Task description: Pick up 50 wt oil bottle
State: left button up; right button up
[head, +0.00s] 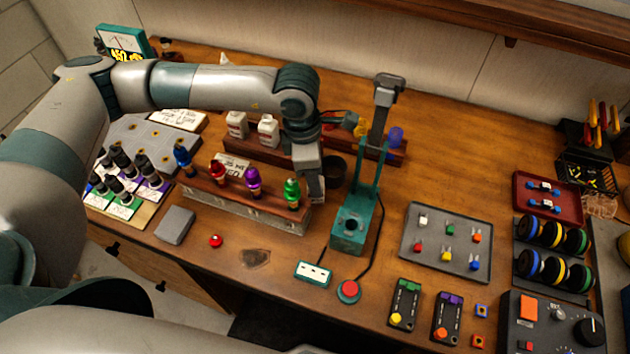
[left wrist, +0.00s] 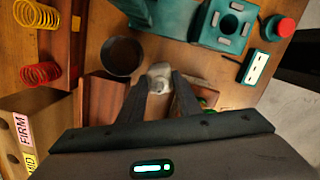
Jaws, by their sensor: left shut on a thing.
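My left gripper (head: 316,188) is above the right part of the wooden rack, near the dark cup (head: 334,168). In the left wrist view my left gripper (left wrist: 160,90) is shut on a small whitish bottle (left wrist: 159,72), whose top shows between the fingertips. Its label does not show, so I cannot tell its weight. In the head view the held bottle is hidden behind the gripper. Two white bottles (head: 237,125) (head: 268,131) stand in the back wooden rack (head: 238,146), left of the gripper. Their labels are too small to read. My right gripper is not in view.
A teal press (head: 349,235) stands right of the gripper. The front rack (head: 225,203) holds several coloured shock parts. Springs (head: 396,137) stand behind. A grey tray (head: 447,243) of small parts lies right. Bare tabletop lies between press and tray.

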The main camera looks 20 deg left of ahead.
pick_arm(q)
jog(key=shift+r, duration=0.1)
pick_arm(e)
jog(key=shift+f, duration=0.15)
